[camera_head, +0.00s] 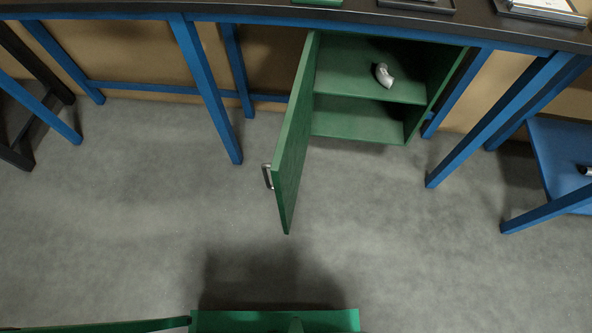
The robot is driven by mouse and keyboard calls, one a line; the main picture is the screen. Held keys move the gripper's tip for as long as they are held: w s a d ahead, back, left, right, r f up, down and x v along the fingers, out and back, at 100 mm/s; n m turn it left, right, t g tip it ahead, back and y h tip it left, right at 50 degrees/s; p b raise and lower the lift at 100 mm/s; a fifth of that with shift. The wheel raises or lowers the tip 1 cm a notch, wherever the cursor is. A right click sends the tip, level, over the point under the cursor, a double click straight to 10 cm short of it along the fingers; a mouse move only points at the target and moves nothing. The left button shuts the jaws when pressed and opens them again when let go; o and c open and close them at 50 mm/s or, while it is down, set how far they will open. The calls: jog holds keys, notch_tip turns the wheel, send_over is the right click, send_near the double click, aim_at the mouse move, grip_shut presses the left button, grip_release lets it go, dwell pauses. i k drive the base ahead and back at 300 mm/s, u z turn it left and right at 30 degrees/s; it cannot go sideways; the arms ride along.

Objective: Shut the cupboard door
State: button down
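The green cupboard (427,100) stands under a dark-topped bench. Its green door (291,150) is hinged at the cupboard's left side and stands wide open, pointing out toward me over the floor. A metal bar handle (267,177) is on the door's left-hand, outer face, near the free edge. The cupboard's inside shows a shelf (345,84) with a small grey metal pipe elbow (383,75) on it; the lower space looks empty. My gripper is not in view, and nothing is seen touching the door.
The bench (150,8) has blue legs (205,85) on both sides of the cupboard. A blue low table (560,150) stands at the right with a metal piece at its edge. A black frame (20,150) is at the far left. The grey floor (400,240) around the door is clear.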

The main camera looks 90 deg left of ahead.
aim_at(286, 168)
jog(key=z, duration=0.25)
jog(key=i, duration=0.45)
jog(key=u, duration=3.15)
jog(key=i, duration=0.5)
jog(key=z, duration=0.15)
